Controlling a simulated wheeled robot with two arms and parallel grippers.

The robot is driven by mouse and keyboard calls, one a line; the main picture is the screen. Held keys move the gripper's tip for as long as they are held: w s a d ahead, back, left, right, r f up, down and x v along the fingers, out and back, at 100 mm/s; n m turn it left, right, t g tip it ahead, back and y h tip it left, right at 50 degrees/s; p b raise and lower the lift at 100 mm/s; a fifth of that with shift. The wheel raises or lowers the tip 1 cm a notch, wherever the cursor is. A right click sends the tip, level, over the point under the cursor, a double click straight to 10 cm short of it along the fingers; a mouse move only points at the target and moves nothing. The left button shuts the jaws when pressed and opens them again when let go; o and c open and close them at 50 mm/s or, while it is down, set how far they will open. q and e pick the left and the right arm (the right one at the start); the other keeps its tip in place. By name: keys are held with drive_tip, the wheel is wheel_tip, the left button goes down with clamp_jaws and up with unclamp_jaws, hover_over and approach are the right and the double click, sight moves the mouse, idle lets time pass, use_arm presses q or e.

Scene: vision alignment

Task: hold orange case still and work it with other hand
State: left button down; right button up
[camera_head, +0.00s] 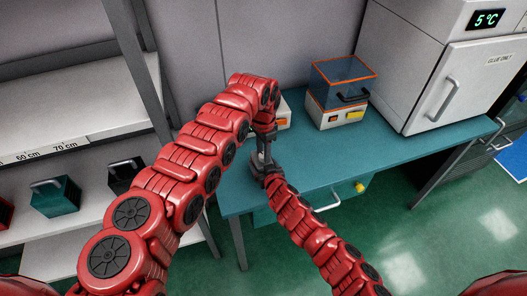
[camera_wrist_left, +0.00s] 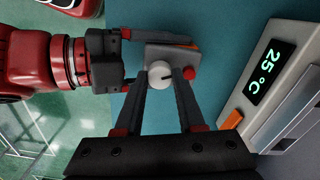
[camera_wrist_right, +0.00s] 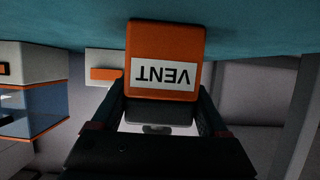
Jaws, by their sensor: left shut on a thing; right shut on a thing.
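The orange case (camera_wrist_right: 166,42) shows in the right wrist view with a white label reading VENT, upside down. My right gripper (camera_wrist_right: 161,108) is shut on it from below in that view. In the left wrist view the case's grey face (camera_wrist_left: 160,53) carries a white round knob (camera_wrist_left: 159,75) with a dark mark and a red button (camera_wrist_left: 189,73). My left gripper (camera_wrist_left: 160,80) is shut on the knob, a finger on each side. In the head view my left gripper (camera_head: 264,135) comes down from above and meets my right gripper (camera_head: 262,165); the case is mostly hidden there.
The teal bench (camera_head: 410,137) has clear room to the right. A clear lidded box device (camera_head: 340,95) and a white fridge (camera_head: 450,75) reading 5 °C stand at its back. Shelves (camera_head: 70,100) with dark cases are at the left. A 25 °C display (camera_wrist_left: 270,77) is close by.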

use_arm(q)
drive_tip(key=m, duration=0.4)
drive_tip(key=shift+m, duration=0.4)
idle(0.4)
drive_tip(key=c, duration=0.5)
unclamp_jaws()
wheel_tip(320, 180, up, 12)
